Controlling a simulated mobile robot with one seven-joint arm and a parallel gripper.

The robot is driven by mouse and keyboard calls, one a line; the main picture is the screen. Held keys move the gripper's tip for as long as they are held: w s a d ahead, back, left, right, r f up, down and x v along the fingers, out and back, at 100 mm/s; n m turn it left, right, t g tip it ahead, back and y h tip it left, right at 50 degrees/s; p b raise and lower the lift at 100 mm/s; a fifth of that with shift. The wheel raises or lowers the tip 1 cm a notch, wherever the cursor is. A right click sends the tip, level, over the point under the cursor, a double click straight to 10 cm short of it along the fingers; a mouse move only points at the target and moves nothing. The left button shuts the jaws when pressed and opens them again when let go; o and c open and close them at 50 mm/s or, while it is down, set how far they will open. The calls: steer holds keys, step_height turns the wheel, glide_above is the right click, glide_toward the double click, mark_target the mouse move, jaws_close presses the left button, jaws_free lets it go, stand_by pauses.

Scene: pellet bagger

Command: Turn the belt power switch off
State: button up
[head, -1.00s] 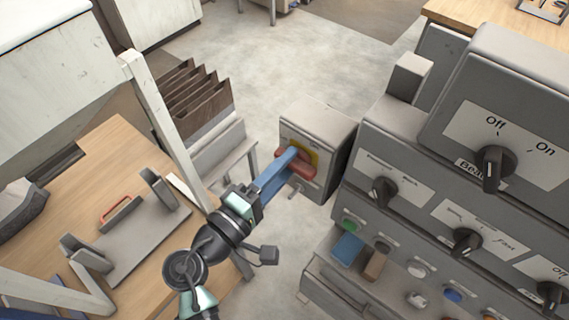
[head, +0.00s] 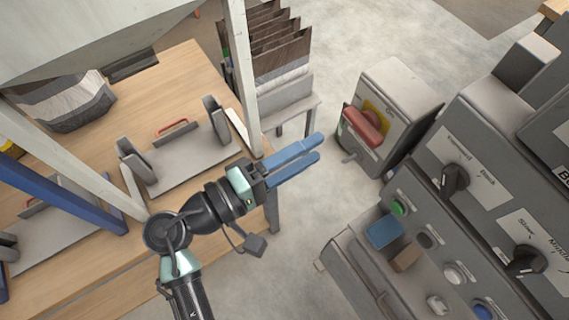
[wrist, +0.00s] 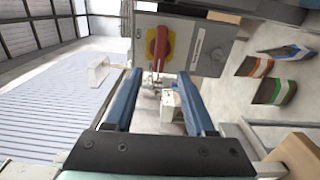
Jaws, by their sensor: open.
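The belt power switch appears to be the red handle (head: 364,127) on a yellow plate (head: 377,108), on the face of a grey box (head: 405,88). In the head view the handle lies across the plate, sloping down to the right. My gripper (head: 318,147) is open and empty, its blue fingers pointing at the box and stopping short of the handle, to its left. In the wrist view the red handle (wrist: 160,48) stands upright in the picture, just beyond and between the open fingertips (wrist: 159,76). The lettering by the plate is too small to read surely.
A grey control panel (head: 455,215) with black knobs and coloured buttons stands to the right of the box. A wooden bench (head: 110,235) with a clamp fixture is at the left, beside a white post (head: 243,80). Brown bags (head: 280,45) stand behind. Floor shows between bench and panel.

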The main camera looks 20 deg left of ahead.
steer(key=shift+v, duration=1.95)
